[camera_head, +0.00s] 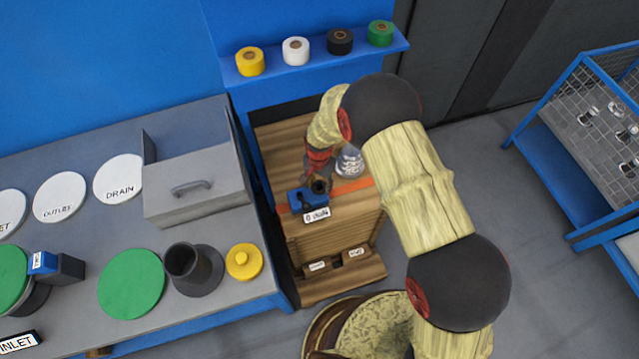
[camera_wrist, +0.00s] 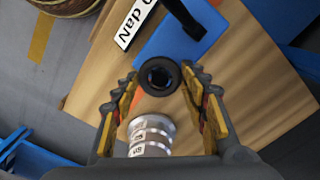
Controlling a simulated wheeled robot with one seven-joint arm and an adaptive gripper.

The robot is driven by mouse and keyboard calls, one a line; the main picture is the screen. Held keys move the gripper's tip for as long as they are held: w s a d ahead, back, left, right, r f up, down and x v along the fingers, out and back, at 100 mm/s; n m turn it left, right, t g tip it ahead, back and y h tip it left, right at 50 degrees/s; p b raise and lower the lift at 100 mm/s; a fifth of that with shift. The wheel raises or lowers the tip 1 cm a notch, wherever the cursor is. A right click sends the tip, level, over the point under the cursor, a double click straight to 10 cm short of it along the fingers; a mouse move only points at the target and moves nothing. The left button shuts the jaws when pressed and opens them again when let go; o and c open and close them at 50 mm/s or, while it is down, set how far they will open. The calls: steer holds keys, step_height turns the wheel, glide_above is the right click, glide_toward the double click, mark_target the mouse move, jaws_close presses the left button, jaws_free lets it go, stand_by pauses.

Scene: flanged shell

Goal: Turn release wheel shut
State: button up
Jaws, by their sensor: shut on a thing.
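A blue device (camera_head: 296,203) with a white label reading "daN" (camera_head: 316,215) sits on the wooden block's top. A small black round wheel (camera_wrist: 159,77) shows end-on in the wrist view, in front of the blue body (camera_wrist: 182,40). My gripper (camera_head: 318,179) reaches down to the device from above. The wheel's turn position cannot be told. A silver cylinder with markings (camera_head: 349,161) stands beside the gripper; it also shows in the wrist view (camera_wrist: 152,135).
The wooden block (camera_head: 335,240) has an orange stripe on top. The left bench carries a grey box (camera_head: 195,190), white and green discs (camera_head: 131,284), a dark flanged pipe (camera_head: 194,268) and a yellow knobbed disc (camera_head: 244,262). A blue mesh cage (camera_head: 580,125) stands right.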

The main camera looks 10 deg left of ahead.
mark_target(319, 187)
steer(key=m, duration=0.4)
steer(key=shift+m, duration=0.3)
steer(key=m, duration=0.4)
steer(key=shift+m, duration=0.3)
steer(key=o, duration=1.1)
steer(key=shift+c, duration=0.2)
steer(key=shift+o, duration=0.5)
steer(key=shift+r, duration=0.1)
step_height(319, 187, up, 12)
